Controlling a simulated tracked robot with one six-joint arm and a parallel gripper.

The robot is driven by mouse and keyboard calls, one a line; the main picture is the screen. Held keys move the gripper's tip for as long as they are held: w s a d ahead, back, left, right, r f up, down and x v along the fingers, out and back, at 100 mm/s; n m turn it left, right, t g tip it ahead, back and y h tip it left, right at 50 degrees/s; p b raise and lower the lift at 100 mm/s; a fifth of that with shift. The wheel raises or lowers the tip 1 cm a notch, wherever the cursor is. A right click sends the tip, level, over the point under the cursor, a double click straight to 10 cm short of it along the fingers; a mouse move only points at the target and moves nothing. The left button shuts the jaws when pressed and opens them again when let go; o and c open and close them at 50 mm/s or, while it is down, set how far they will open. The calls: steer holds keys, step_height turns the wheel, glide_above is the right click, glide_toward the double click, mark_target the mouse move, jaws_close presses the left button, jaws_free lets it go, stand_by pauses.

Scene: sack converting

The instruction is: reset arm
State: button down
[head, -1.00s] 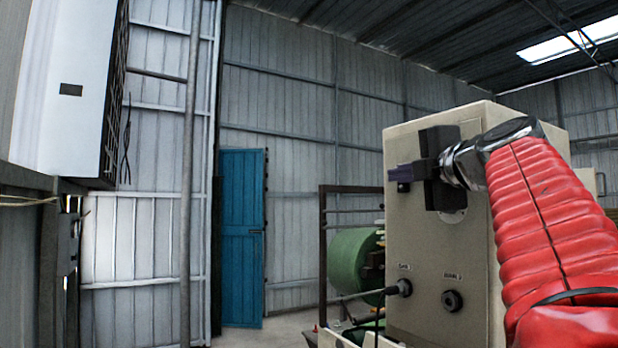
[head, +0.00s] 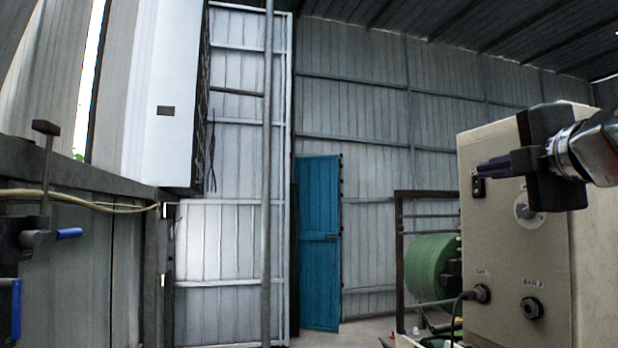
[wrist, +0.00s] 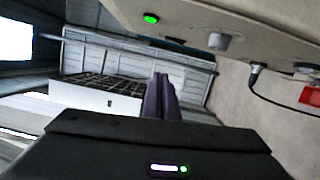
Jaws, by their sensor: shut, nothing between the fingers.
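My gripper (head: 494,166) is at the right of the head view, in front of the beige control box (head: 510,250). Its purple fingers point left and are shut with nothing between them. In the wrist view the shut fingers (wrist: 161,98) stand up from the dark gripper body. The box face (wrist: 190,20) lies close above them there, with a lit green button (wrist: 151,19) and a grey knob (wrist: 219,41). I cannot tell from these views whether the gripper touches the box.
A cable plug (head: 481,293) sticks out low on the box face. A green roll (head: 430,267) stands behind it. A blue door (head: 318,240) is in the back wall. A white cabinet (head: 168,90) and a grey frame with a blue-handled valve (head: 66,234) are at left.

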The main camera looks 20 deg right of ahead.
steer(key=shift+s+a, duration=0.1)
steer(key=shift+s, duration=0.4)
